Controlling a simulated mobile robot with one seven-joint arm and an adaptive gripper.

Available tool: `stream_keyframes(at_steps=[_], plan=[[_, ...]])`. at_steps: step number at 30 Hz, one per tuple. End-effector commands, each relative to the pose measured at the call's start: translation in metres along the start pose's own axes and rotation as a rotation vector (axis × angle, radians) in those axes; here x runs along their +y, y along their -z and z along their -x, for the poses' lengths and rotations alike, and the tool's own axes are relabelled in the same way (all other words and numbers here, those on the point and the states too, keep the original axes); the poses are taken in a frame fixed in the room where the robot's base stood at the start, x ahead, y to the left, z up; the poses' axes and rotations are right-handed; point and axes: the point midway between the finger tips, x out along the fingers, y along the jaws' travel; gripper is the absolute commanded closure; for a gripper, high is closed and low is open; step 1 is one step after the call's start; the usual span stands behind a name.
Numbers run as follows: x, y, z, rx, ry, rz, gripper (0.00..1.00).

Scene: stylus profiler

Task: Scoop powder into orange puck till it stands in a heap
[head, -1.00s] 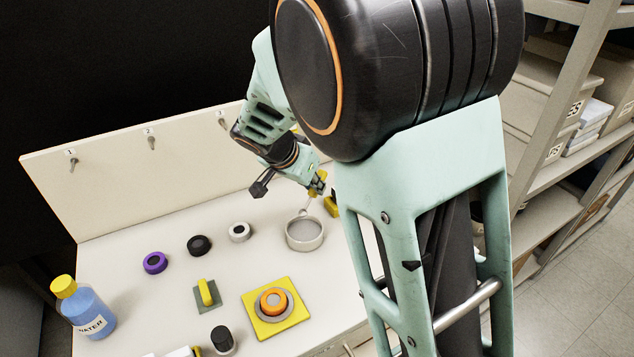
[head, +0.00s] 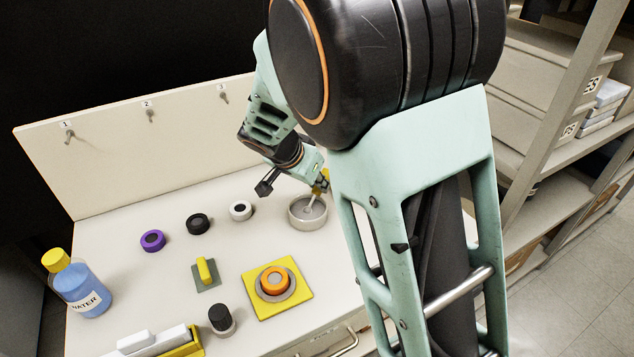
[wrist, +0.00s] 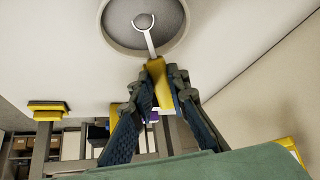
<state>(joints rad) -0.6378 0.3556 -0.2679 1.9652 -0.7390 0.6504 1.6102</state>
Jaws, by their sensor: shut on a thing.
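The orange puck (head: 274,279) sits on a grey disc on a yellow square mat (head: 300,299) at the front middle of the bench. My gripper (wrist: 158,95) is shut on the yellow handle (wrist: 157,75) of a spoon. The spoon's pale round tip (wrist: 143,21) is over or inside the round grey dish (wrist: 110,28); it also shows in the head view (head: 308,209). Whether the tip touches the powder, and how much it carries, I cannot tell. In the head view the gripper is partly hidden behind my arm.
Purple (head: 152,240), black (head: 198,223) and white (head: 240,210) pucks stand in a row left of the dish. A yellow-handled flat tool (head: 205,271), a black-topped cylinder (head: 221,319) and a water bottle (head: 78,284) stand nearer. A panel with numbered hooks (head: 150,140) backs the bench.

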Motion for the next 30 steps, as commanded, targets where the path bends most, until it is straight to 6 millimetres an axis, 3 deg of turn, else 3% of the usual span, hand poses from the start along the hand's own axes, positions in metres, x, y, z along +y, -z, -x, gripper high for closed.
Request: stream_keyframes(at_steps=[10,30], plan=[[0.0,0.004,0.006,0.001,0.001,0.0,1.0],[0.0,0.035,0.051,0.001,0.001,0.0,1.0]])
